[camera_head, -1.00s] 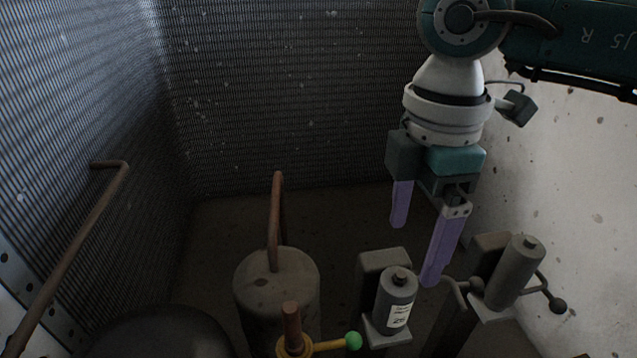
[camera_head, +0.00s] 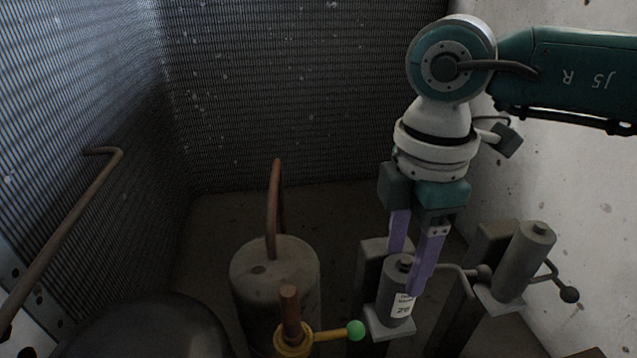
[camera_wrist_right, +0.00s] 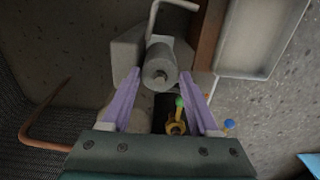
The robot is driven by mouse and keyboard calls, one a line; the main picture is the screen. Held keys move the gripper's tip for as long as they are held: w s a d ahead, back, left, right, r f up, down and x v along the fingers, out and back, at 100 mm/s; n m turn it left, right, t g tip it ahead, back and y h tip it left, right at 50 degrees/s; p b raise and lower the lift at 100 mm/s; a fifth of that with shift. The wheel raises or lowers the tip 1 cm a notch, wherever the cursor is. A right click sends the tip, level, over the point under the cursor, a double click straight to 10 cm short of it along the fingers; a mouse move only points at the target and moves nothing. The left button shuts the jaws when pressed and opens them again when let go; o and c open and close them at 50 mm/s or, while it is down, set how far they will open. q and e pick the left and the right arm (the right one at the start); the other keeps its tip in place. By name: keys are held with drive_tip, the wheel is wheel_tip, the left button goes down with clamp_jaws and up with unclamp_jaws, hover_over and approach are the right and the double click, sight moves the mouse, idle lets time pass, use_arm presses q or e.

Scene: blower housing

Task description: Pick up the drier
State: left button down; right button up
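The drier, a grey cylinder with a dark cap and a white label (camera_head: 398,288), stands upright on a small bracket (camera_head: 390,328). My right gripper (camera_head: 407,270) points down at it, with one purple finger at its right side and the other partly hidden behind it. In the right wrist view, the drier (camera_wrist_right: 160,66) lies between the open fingertips (camera_wrist_right: 162,76), with a gap visible on both sides. My left gripper is not in view.
A similar cylinder (camera_head: 526,262) stands on a bracket to the right, with a dark-knobbed lever (camera_head: 569,294). A yellow valve (camera_head: 292,342) with a green-balled handle (camera_head: 355,330) is in front left. A large tank (camera_head: 275,272) with a pipe is further left.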

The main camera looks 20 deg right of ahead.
drive_tip(key=c, duration=0.9)
clamp_jaws()
drive_tip(key=shift+r, duration=0.15)
